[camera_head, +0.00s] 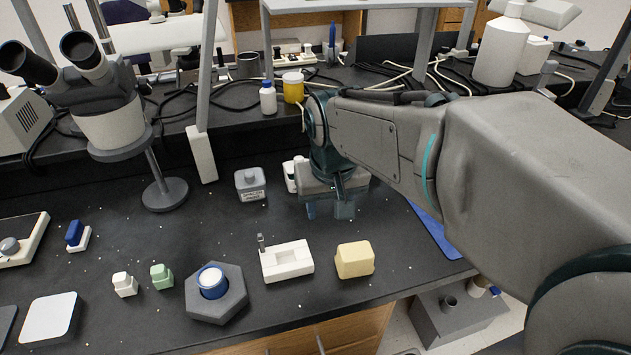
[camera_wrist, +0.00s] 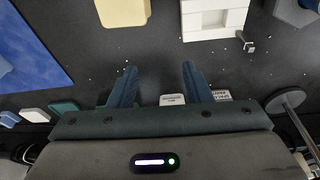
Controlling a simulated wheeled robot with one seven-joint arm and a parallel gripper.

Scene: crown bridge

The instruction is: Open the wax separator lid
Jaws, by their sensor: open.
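My gripper (camera_head: 328,209) is open and empty above the dark bench, its fingers pointing down. Its two blue fingers stand apart in the wrist view (camera_wrist: 158,70). A white labelled container (camera_head: 290,176) is partly hidden behind my gripper. In the wrist view a small white label (camera_wrist: 172,100) shows between the fingers, near the right one. A grey lidded box (camera_head: 250,184) with a label stands left of my gripper; its label also shows in the wrist view (camera_wrist: 222,95). The label print is too small to read surely, so I cannot tell which container is the wax separator.
A cream block (camera_head: 354,260) and a white slotted block (camera_head: 287,261) stand at the front. A hexagonal grey holder (camera_head: 216,293) is left of them. A microscope (camera_head: 110,120) stands at left. A blue mat (camera_head: 434,231) lies beneath my arm. Bench between is mostly clear.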

